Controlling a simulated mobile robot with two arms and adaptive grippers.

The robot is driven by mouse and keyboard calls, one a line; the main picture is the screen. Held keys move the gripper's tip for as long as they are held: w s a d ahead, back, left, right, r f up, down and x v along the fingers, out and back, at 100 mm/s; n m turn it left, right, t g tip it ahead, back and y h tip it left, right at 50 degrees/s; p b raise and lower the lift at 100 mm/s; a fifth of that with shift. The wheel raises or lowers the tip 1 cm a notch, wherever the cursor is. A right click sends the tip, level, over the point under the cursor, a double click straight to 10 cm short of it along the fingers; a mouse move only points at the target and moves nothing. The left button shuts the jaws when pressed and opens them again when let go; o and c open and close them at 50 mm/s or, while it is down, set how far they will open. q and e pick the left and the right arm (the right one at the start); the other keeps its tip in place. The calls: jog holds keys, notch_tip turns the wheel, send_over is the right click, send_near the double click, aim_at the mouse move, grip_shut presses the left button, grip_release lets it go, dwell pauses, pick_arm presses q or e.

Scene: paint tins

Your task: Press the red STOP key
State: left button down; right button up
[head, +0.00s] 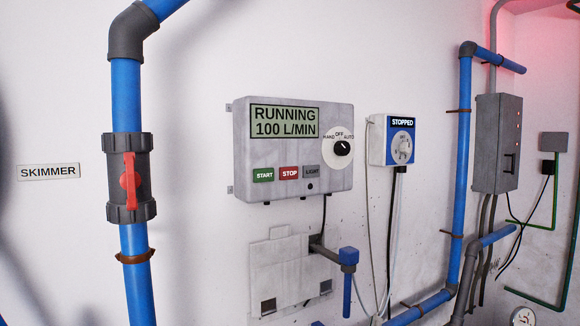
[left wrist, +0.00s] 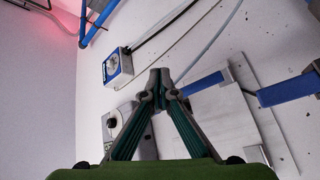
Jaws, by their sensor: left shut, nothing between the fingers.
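The red STOP key (head: 289,173) sits on the grey control box (head: 243,145) on the wall, between the green START key (head: 263,175) and the grey LIGHT key (head: 311,171). The box's display (head: 284,121) reads RUNNING 100 L/MIN. Its dial (head: 342,148) has the marks HAND, OFF and AUTO. My left gripper (left wrist: 160,77) shows in the left wrist view, with its fingertips together and nothing between them. The control box is partly behind its fingers there, and I cannot make out the STOP key. Neither gripper shows in the head view.
A blue pipe with a red-handled valve (head: 130,180) stands left of the box, near a SKIMMER label (head: 49,171). A blue-and-white unit (head: 391,140) reading STOPPED hangs to the right. Below the box are a grey panel (head: 280,262) and a short blue pipe (head: 347,290).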

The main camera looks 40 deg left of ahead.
aim_at(296, 178)
pick_arm(q)
jog(key=s+a+r+n+y+p, duration=0.1)
jog(key=s+a+r+n+y, duration=0.2)
jog(key=r, duration=0.9)
jog(key=s+a+r+n+g+y+p, duration=0.1)
jog(key=r+n+y, duration=0.5)
jog(key=r, duration=0.6)
jog(key=s+a+r+n+y+p, duration=0.2)
jog(key=s+a+r+n+y, duration=0.3)
jog(key=r, duration=0.8)
jog(key=shift+s+a+n+g, duration=0.4)
jog(key=shift+a+n, duration=0.6)
jog(key=shift+a, duration=0.25)
jog(key=shift+w, duration=0.1)
jog(key=shift+w+a+b, duration=0.35)
jog(key=shift+w+a, duration=0.2)
jog(key=shift+a, duration=0.8)
jog(key=shift+w+a+b, duration=0.3)
jog(key=shift+w+a, duration=0.3)
jog(key=shift+a, duration=0.75)
jog(key=shift+w+a+b, duration=0.35)
jog(key=shift+w+a, duration=0.2)
jog(key=shift+a, duration=0.8)
jog(key=shift+a, duration=0.2)
jog(key=shift+w+a, duration=0.15)
jog(key=shift+a, duration=0.05)
